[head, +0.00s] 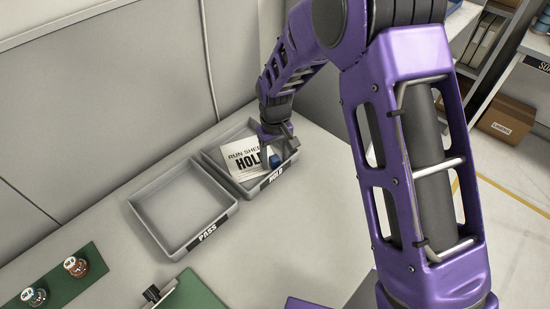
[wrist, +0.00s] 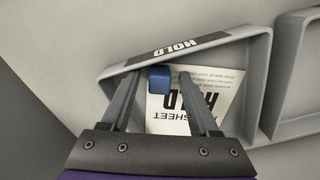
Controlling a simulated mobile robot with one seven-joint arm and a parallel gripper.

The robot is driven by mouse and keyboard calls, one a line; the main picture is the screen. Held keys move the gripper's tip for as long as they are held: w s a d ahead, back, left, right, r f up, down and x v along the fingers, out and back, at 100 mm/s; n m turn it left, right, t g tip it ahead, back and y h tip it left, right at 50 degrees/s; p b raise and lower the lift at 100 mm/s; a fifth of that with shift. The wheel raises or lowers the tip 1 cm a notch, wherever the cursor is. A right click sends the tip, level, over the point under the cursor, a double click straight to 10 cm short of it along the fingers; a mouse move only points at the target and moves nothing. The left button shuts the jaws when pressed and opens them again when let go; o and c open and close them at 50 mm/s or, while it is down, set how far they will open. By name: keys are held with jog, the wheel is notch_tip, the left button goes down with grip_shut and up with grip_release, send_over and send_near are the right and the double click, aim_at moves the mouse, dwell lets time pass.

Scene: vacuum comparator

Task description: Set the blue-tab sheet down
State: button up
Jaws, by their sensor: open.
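The white sheet (head: 241,161) reads "RUN SHEET HOLD" and carries a blue tab (head: 274,160). It lies in the grey tray labelled HOLD (head: 237,188), tilted against the tray's sides. In the wrist view the sheet (wrist: 211,97) and its blue tab (wrist: 159,79) show between and beyond my fingers. My gripper (head: 276,147) is over the HOLD tray; in the wrist view my gripper (wrist: 160,78) has its two fingers apart, one on each side of the tab. I cannot tell whether a finger touches the tab.
An empty grey tray labelled PASS (head: 160,236) stands to the left of the HOLD tray. A green mat (head: 62,283) with two small jars lies at the front left. A clip (head: 152,293) on a green board is at the front. A wall runs behind the table.

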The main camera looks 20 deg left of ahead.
notch_tip(320, 180, up, 12)
jog(key=shift+f+p, duration=0.15)
jog(key=shift+p, duration=0.15)
dwell(0.4)
